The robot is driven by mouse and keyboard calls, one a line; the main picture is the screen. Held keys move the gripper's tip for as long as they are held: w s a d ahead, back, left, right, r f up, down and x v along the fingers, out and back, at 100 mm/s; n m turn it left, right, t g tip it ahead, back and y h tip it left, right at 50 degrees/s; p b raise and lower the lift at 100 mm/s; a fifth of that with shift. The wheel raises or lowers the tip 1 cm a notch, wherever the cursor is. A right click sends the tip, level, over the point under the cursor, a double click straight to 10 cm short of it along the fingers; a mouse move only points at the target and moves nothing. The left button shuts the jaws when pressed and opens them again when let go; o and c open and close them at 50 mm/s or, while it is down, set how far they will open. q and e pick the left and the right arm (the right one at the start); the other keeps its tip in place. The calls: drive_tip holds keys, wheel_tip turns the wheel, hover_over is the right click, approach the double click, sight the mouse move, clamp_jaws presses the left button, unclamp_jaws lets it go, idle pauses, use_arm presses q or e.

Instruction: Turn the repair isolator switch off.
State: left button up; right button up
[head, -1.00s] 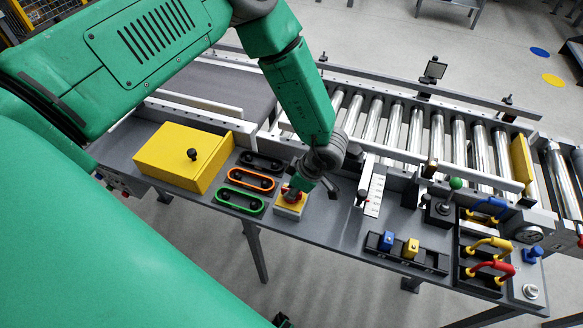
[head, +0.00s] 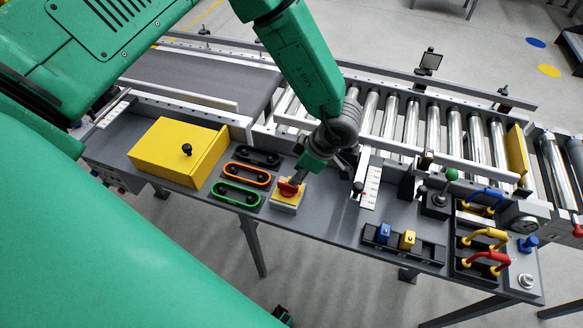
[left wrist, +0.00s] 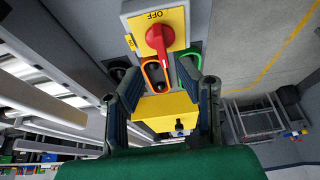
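The repair isolator switch is a yellow box with a red rotary handle (head: 289,189) on the console, beside the oval-framed buttons. In the left wrist view its red handle (left wrist: 160,38) shows at the top, on a plate lettered OFF. The handle lies roughly in line with that lettering, slightly tilted. A second label at the plate's side is too small to read. My left gripper (head: 308,170) is just above and to the right of the switch. My right gripper is not in view.
A yellow box with a black knob (head: 178,152) and black, orange (head: 247,174) and green oval frames stand left of the switch. A white scale plate (head: 370,187), a joystick and coloured handles (head: 487,237) stand right. The roller conveyor (head: 410,120) runs behind.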

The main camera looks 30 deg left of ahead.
use_arm(q)
drive_tip(key=v, duration=0.5)
drive_tip(key=shift+d+r, duration=0.15)
